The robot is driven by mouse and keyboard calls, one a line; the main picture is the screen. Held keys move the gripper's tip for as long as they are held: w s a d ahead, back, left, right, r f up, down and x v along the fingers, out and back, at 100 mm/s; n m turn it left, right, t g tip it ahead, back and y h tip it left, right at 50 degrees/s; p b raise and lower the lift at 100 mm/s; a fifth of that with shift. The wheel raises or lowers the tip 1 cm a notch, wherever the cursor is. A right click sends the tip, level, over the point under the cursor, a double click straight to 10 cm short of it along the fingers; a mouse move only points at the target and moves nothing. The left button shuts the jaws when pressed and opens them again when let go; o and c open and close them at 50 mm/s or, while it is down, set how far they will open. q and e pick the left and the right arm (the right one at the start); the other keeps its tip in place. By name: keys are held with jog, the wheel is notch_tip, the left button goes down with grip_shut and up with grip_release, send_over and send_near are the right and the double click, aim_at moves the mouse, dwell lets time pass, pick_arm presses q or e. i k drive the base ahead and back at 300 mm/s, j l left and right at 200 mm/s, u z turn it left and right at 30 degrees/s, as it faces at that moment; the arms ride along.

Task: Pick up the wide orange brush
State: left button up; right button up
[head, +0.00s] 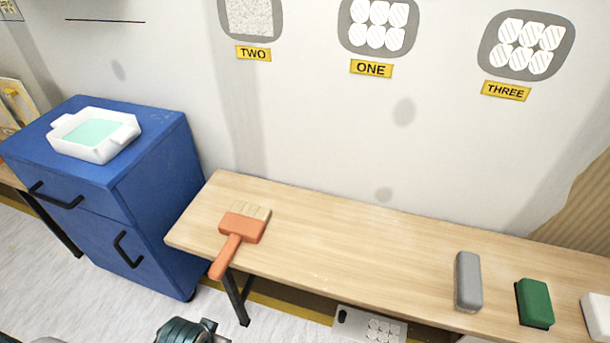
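The wide orange brush (241,233) lies on the left end of the wooden bench in the head view. Its pale bristles (255,210) point up and away, toward the wall. Its orange handle points down and to the left and sticks out past the bench's front edge. Nothing is touching the brush. Neither of my grippers' fingers shows in this view, so I cannot see how they stand relative to the brush.
The wooden bench (340,235) is clear between the brush and a grey block (468,281). A green block (534,303) and a white block (598,316) sit farther right. A blue cabinet (150,180) at left carries a white tray (120,143) of pale green liquid.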

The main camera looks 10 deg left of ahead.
aim_at(245, 221)
jog(key=j+u, duration=0.1)
jog(key=u, duration=0.35)
jog(key=j+u, duration=0.1)
jog(key=u, duration=0.3)
jog(key=i, duration=0.05)
